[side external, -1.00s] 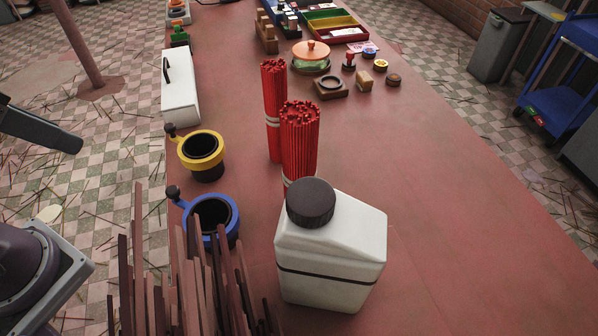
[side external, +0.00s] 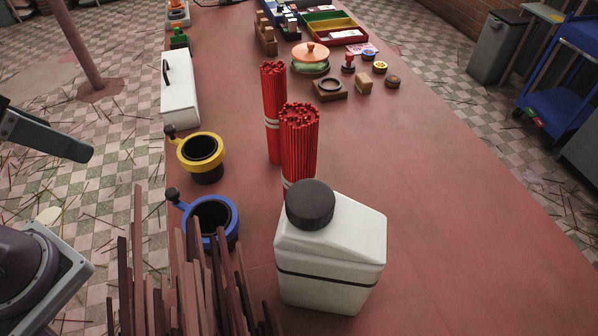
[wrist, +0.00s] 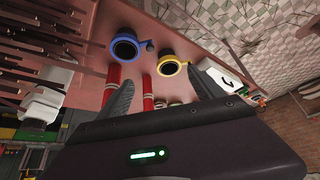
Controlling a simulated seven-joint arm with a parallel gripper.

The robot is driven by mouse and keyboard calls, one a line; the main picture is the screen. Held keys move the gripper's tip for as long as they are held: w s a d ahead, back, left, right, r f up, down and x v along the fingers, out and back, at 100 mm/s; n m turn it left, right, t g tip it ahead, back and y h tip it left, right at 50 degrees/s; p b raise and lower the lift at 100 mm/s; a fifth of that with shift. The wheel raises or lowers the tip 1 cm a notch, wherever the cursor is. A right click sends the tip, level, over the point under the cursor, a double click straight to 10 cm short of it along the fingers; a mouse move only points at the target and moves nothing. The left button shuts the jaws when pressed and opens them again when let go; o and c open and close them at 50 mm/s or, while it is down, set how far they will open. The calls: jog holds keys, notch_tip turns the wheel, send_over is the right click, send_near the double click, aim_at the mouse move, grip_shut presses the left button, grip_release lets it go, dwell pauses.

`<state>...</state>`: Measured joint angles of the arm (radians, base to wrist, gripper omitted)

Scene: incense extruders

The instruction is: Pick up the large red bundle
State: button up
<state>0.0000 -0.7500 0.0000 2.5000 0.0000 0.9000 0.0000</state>
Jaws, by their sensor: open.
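Two red stick bundles stand upright on the red table, each tied with a pale band. The large red bundle (side external: 299,150) is the nearer, thicker one, its foot hidden behind a white jug. The thinner red bundle (side external: 273,110) stands just behind and left of it. The wrist view shows the large bundle (wrist: 113,75) left of the thinner one (wrist: 147,90). My gripper (wrist: 160,76) is open, its two dark fingers apart with nothing held. It is some way off from the bundles. I cannot make out both fingers in the side view.
The white jug (side external: 335,250) with a black cap stands in front of the large bundle. Blue (side external: 212,217) and yellow (side external: 203,152) ringed black cups stand to the left. Dark sticks (side external: 200,290) rise in the foreground. The table's right side is clear.

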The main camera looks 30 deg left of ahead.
notch_tip(320, 180, up, 3)
jog(key=n+g, duration=0.4)
jog(key=n, duration=0.7)
send_over(297, 110)
jog(key=s+a, duration=0.6)
jog(key=a, duration=0.4)
jog(key=w+d+f+n, duration=0.2)
jog(key=d, duration=0.1)
jog(key=w+d+f+n+g, duration=0.1)
jog(key=w+d+f+n, duration=0.1)
jog(key=d+f, duration=0.1)
jog(key=w+d+f+n, duration=0.2)
jog(key=d+n, duration=0.1)
jog(key=d, duration=0.1)
jog(key=shift+f+g, duration=0.3)
jog(key=f, duration=0.6)
jog(key=shift+s+d+f, duration=0.2)
jog(key=shift+s+d, duration=0.1)
jog(key=shift+s, duration=0.05)
jog(key=shift+f, duration=0.4)
grip_shut()
